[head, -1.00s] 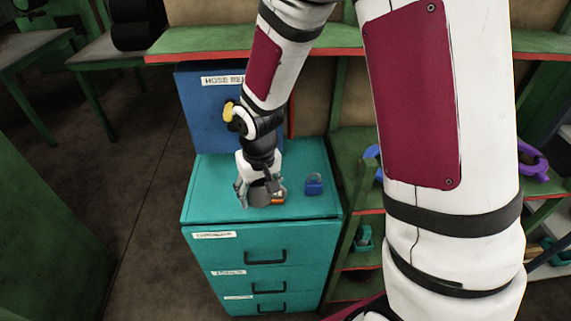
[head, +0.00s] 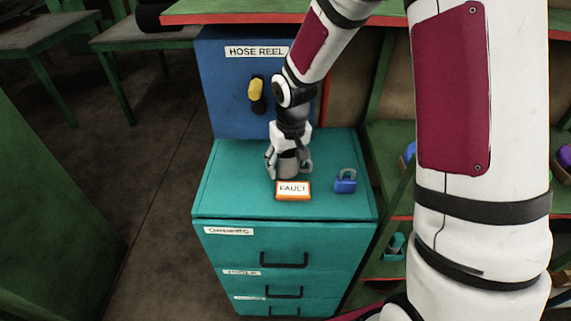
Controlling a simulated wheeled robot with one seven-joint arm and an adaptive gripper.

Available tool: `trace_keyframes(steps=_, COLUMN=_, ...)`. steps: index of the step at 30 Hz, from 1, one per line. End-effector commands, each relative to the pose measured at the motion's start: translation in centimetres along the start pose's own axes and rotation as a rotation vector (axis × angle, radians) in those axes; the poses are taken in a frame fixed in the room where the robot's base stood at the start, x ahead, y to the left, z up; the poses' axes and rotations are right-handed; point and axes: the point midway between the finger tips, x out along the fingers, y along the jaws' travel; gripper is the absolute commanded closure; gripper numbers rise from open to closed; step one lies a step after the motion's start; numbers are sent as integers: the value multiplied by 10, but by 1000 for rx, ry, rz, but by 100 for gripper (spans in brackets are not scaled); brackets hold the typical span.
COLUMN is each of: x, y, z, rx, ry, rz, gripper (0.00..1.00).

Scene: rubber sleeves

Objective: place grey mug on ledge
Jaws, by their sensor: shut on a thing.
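The grey mug (head: 288,167) is in my gripper (head: 286,158), above or on the teal cabinet top (head: 235,185). My gripper points down, and its fingers are shut on the mug from above. The fingers hide part of the mug. I cannot tell whether its base touches the cabinet top. A green board with a red front edge (head: 230,17) runs across the back, above the cabinet, and may be the ledge.
An orange-framed FAULT sign (head: 293,190) stands just in front of the mug. A blue padlock (head: 345,182) lies to its right. Behind is a blue HOSE REEL box (head: 230,90) with a yellow handle (head: 256,88). The left part of the cabinet top is clear.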

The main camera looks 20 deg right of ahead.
Motion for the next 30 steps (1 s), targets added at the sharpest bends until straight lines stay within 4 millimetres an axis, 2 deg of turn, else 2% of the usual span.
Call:
trace_keyframes(steps=2, x=11, y=2, z=-6, rx=-1, ry=-1, rz=-1, gripper=69)
trace_keyframes(steps=3, x=13, y=3, z=-8, rx=-1, ry=0, rz=-1, gripper=74)
trace_keyframes(steps=15, x=15, y=3, z=-7, rx=-2, ry=-1, rz=0, gripper=74)
trace_keyframes(steps=16, x=15, y=3, z=-6, rx=-2, ry=-1, rz=0, gripper=32)
trace_keyframes(steps=18, x=14, y=3, z=-6, rx=-2, ry=-1, rz=0, gripper=19)
trace_keyframes(steps=30, x=9, y=3, z=-7, rx=-2, ry=0, rz=0, gripper=19)
